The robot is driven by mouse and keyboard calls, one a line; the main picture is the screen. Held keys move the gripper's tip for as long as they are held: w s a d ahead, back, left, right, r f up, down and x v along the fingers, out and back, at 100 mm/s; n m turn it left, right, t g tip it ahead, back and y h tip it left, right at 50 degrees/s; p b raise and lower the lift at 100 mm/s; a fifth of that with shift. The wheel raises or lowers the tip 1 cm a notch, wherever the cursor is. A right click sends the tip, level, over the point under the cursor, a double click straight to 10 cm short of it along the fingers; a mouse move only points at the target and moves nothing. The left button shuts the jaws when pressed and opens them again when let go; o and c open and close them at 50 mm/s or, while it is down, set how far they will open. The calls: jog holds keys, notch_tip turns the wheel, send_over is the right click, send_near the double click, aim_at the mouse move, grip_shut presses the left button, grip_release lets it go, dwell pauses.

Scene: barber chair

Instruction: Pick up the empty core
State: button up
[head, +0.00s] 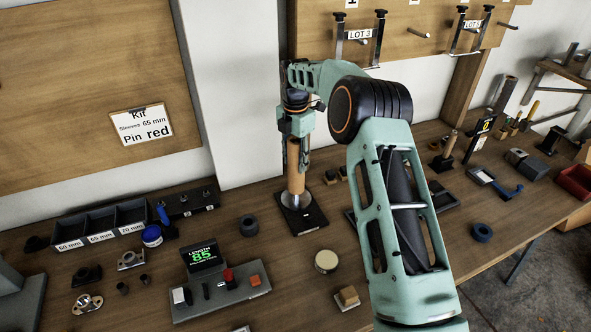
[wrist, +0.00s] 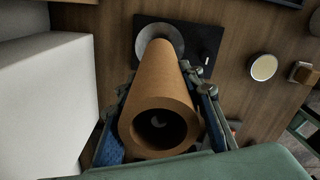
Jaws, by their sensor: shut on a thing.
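The empty core is a plain brown hollow tube (head: 294,172), upright beneath my gripper in the head view. In the wrist view the core (wrist: 160,85) shows its open top end, dark inside, facing the camera. My gripper (head: 296,138) is shut on the core, with a finger on each side of it in the wrist view. The core's lower end is over a round silver disc (wrist: 146,42) on a black base plate (head: 313,215). I cannot tell whether the core touches the disc.
A device with a green "85" display (head: 205,255) and buttons stands front left. Labelled dark bins (head: 100,222) are at the left. The wall rises close behind.

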notch_tip(320, 180, up, 24)
jog(key=p, duration=0.5)
jog(key=shift+s+f, duration=0.1)
jog(key=shift+f, duration=0.05)
